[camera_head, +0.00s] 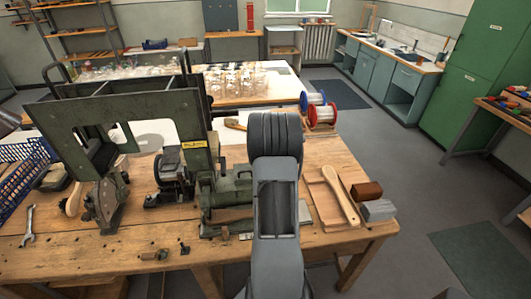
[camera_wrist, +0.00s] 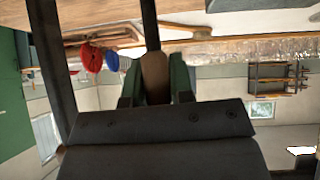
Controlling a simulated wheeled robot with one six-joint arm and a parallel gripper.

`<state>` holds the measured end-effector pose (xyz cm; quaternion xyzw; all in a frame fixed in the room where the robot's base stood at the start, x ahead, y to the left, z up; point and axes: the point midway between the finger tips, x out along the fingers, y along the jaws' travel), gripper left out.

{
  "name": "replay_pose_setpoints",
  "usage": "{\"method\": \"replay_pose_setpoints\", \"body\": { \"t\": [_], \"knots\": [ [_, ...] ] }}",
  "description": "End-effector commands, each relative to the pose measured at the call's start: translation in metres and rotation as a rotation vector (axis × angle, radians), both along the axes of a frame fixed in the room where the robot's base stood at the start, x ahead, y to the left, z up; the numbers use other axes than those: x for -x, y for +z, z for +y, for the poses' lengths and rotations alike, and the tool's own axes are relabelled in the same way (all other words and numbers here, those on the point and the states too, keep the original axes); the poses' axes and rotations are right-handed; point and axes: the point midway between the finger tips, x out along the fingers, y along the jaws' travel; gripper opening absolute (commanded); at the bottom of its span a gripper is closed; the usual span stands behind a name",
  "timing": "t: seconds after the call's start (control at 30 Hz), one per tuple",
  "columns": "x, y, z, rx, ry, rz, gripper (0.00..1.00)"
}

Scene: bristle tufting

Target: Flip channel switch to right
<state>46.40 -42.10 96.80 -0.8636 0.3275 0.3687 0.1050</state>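The tufting machine (camera_head: 125,130), a dark green metal frame with a yellow label, stands on the wooden bench. I cannot make out the channel switch in either view. In the head view my grey arm reaches up over the bench just right of the machine's green lower housing (camera_head: 228,195), and hides my gripper. In the wrist view, which looks upside down, two dark green pieces (camera_wrist: 157,80) stand either side of a rounded brown piece (camera_wrist: 154,75).
A wooden tray (camera_head: 325,208) with a paddle-like piece (camera_head: 340,195), a brown block (camera_head: 367,190) and a grey block (camera_head: 378,210) lie right of my arm. Red and blue spools (camera_head: 321,114) stand behind. A wrench (camera_head: 29,226) and blue crate (camera_head: 22,172) are at left.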

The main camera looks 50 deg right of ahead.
Motion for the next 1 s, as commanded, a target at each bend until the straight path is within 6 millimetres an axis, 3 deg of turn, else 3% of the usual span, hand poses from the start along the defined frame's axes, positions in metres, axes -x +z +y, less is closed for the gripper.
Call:
{"method": "replay_pose_setpoints", "body": {
  "t": [0.23,0.57,1.0],
  "knots": [
    [0.0,0.0,0.0,0.001,-0.001,0.0,0.46],
    [0.002,0.005,0.002,0.001,-0.001,0.0,0.47],
    [0.044,0.065,0.041,0.002,-0.001,-0.001,0.47]
  ]
}}
